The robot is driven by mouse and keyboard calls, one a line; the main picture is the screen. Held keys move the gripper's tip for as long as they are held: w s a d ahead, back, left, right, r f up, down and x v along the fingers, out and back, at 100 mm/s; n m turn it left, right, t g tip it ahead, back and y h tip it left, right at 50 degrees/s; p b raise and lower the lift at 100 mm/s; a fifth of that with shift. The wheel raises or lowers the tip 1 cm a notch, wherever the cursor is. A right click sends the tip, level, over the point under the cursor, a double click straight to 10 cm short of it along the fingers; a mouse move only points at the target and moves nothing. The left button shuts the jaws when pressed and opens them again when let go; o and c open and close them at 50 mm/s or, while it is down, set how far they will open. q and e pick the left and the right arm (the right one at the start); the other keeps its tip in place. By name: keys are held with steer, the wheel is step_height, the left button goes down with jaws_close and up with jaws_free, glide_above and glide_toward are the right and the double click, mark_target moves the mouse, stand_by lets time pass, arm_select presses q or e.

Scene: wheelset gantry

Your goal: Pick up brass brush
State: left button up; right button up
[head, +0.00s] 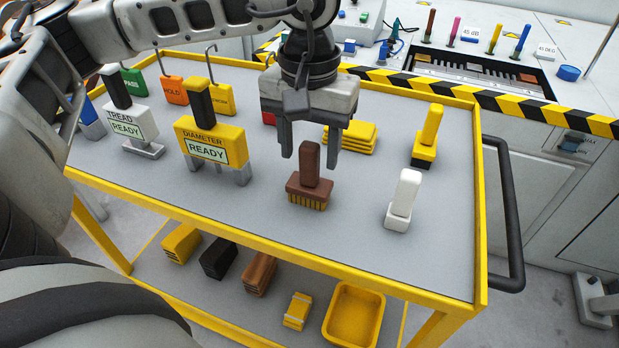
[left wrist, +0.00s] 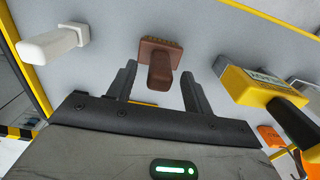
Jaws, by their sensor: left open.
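The brass brush (head: 309,187) has a brown body, an upright brown handle and golden bristles. It stands on the grey top of the yellow-edged cart, near the middle. My left gripper (head: 311,153) is open, pointing down at the brush, with one finger on each side of the handle's upper part in the head view. In the left wrist view the brush (left wrist: 159,60) shows between and beyond the two fingertips of the gripper (left wrist: 158,78). I see no contact between fingers and handle. My right gripper is not in view.
On the cart top (head: 262,235), a yellow diameter gauge (head: 211,142) stands left of the brush and a white-handled tool (head: 403,202) right. A yellow-handled brush (head: 428,137) and a stack of yellow pieces (head: 350,136) are behind. A black push handle (head: 513,215) borders the right side.

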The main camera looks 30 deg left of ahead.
arm_select(q)
steer(key=shift+f, duration=0.25)
steer(key=c, duration=1.1)
steer(key=shift+r, duration=0.15)
steer(key=shift+r, duration=0.25)
step_height(320, 180, up, 3)
steer(key=shift+f, duration=0.1)
steer(key=s+r, duration=0.3)
steer(key=s, duration=0.1)
steer(key=s+a+r, duration=0.1)
steer(key=s+r, duration=0.2)
steer(key=s, duration=0.2)
steer(key=s+r, duration=0.3)
steer(key=s, duration=0.2)
steer(key=shift+a+r, duration=0.2)
steer(key=shift+a, duration=0.1)
